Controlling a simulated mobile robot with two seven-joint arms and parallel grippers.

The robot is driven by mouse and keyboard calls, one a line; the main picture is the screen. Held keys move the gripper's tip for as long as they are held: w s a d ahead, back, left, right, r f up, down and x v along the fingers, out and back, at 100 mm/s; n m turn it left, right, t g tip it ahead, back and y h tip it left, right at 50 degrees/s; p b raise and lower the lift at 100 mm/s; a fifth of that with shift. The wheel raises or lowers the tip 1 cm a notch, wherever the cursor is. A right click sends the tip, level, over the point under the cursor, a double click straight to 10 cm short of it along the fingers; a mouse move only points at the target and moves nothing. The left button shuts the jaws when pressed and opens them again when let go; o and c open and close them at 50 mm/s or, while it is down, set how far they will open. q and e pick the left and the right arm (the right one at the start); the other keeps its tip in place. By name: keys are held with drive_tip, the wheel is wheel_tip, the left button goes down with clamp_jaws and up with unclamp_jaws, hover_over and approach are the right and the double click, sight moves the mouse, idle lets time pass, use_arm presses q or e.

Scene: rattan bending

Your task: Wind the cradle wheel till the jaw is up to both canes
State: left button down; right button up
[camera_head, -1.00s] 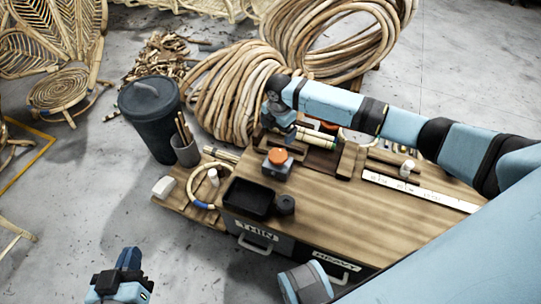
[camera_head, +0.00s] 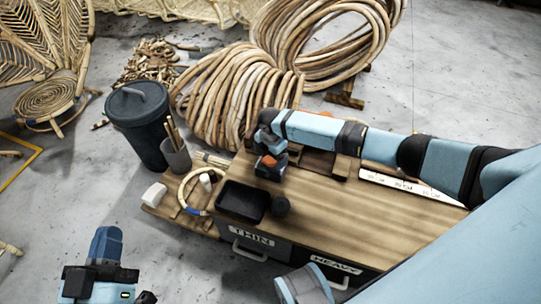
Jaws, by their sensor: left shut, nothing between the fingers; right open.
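My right arm reaches in from the right across the bench (camera_head: 330,215). Its gripper (camera_head: 271,150) points down at the bench's far left corner, over the orange-topped dark block (camera_head: 268,163). From this angle I cannot tell whether the fingers touch the block. The wooden cradle (camera_head: 318,162) is mostly hidden behind this arm; its wheel, its jaw and both canes cannot be made out. My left gripper (camera_head: 103,278) is low at the lower left, shut and empty, over the floor and well away from the bench.
A white ruler (camera_head: 385,178) lies at the right. A dark bin (camera_head: 138,125) and coiled cane (camera_head: 225,100) stand beyond. Bare wood shows at the front.

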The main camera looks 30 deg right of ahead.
drive_tip(key=c, duration=0.9)
drive_tip(key=shift+r+p, duration=0.1)
drive_tip(key=shift+p, duration=0.2)
